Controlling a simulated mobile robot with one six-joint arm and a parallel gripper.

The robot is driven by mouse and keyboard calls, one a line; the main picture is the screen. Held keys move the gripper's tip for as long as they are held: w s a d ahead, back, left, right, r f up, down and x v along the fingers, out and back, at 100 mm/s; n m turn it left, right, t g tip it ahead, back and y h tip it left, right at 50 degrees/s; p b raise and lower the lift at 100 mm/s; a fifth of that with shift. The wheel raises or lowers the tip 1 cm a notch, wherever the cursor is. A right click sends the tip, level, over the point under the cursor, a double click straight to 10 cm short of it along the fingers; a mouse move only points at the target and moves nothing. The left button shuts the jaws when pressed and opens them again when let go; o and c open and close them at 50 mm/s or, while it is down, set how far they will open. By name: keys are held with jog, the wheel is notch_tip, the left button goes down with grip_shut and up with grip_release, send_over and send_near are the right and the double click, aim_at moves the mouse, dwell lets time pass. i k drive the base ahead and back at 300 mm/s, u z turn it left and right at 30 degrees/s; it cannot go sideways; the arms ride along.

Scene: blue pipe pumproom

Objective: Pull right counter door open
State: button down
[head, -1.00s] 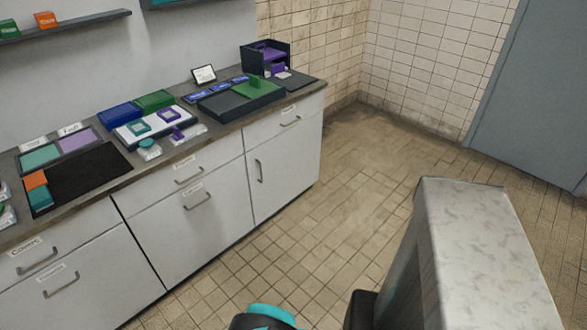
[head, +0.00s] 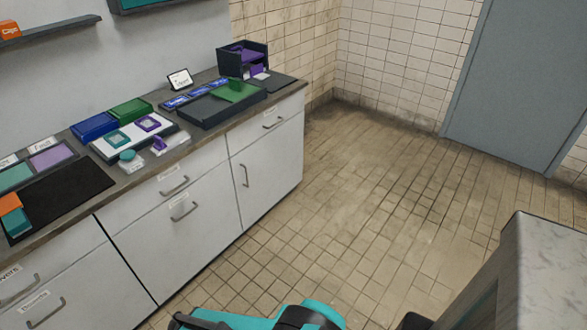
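The right counter door (head: 266,178) is the white front at the right end of the counter, below a drawer (head: 267,125). It looks closed, flush with the fronts beside it. Its vertical grey handle (head: 245,175) sits near the door's left edge. Part of my teal and black arm shows at the bottom edge, on the floor side of the counter and well apart from the door. My gripper cannot be made out in this view.
The counter top (head: 203,132) holds trays, blue and green boxes, and a dark organizer (head: 243,60) at its right end. Tiled floor (head: 360,200) is clear in front of the door. A marble-topped block (head: 550,270) stands at the lower right. A grey door (head: 515,85) is at the back.

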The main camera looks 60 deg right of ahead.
aim_at(264, 171)
jog(key=u, duration=0.5)
jog(key=k, duration=0.15)
jog(key=z, duration=2.35)
jog(key=k, duration=0.9)
jog(key=u, duration=0.15)
jog(key=i, duration=0.9)
